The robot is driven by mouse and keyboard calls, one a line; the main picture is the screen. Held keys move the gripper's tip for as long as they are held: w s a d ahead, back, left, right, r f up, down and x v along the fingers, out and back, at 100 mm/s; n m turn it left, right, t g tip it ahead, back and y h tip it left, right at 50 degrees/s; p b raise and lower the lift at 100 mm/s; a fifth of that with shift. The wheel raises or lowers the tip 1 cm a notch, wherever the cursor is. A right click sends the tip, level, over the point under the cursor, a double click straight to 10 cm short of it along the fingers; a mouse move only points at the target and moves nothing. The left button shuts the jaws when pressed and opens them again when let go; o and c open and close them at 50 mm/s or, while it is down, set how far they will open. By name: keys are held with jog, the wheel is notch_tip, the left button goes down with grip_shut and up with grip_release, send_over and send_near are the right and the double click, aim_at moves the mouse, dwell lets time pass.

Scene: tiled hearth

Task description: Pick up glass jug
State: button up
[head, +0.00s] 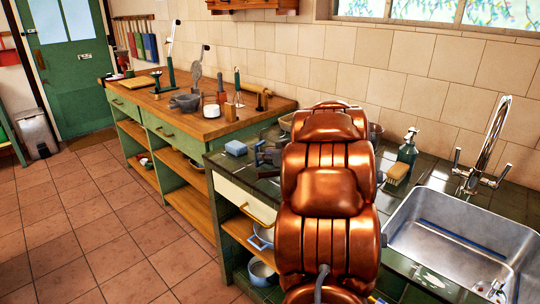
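I cannot clearly make out a glass jug in the head view; my large copper-coloured arm covers the middle of the dark tiled counter. A dark rounded thing (376,132) shows partly just right of the arm, too hidden to name. Dark jointed parts that look like my gripper (266,156) stick out left of the arm, over the counter beside a blue sponge. The fingertips and anything between them cannot be made out.
A blue sponge (236,148) lies at the counter's left end. A green soap bottle (407,152), a brush (397,174), a tap (487,145) and a steel sink (450,235) are at right. A wooden worktop (150,103) with several utensils stands further back. The tiled floor at left is clear.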

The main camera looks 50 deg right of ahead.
aim_at(257, 164)
jog(key=shift+b+x, duration=0.45)
jog(key=shift+x, duration=2.55)
jog(key=shift+a+r, duration=0.15)
grip_shut()
